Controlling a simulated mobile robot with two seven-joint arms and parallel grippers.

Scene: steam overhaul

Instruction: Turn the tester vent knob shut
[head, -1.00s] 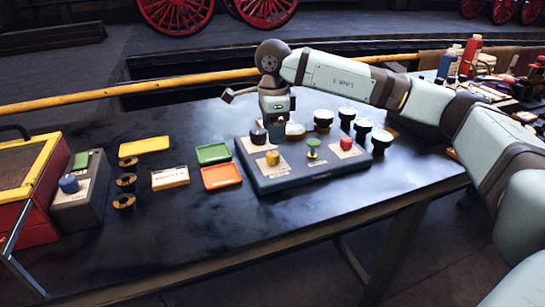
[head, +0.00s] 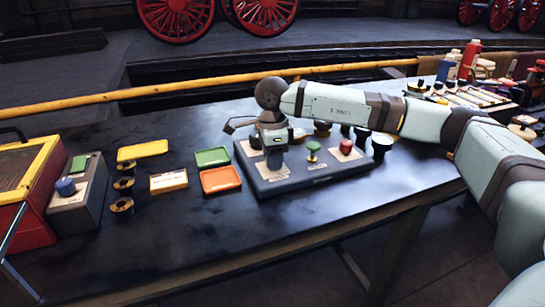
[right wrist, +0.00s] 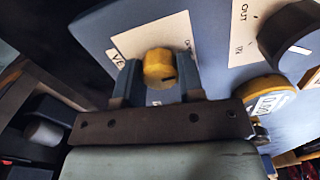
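The tester (head: 325,183) is a low grey-blue box on the dark table, with knobs and pale label plates on top. The vent knob is yellow (right wrist: 158,72) with a dark pointer mark, on a plate whose visible letters begin "VE". In the head view my right gripper hides it. My right gripper (head: 274,163) points down over the tester's left front. In the right wrist view its fingers (right wrist: 159,66) stand on both sides of the yellow knob, with a small gap visible at each side, so it looks open around the knob. My left gripper is not in view.
A dark knob (right wrist: 296,38) by an "OUT/IN" plate is close in the wrist view. Green (head: 212,157) and orange (head: 221,180) trays lie left. The table front is clear.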

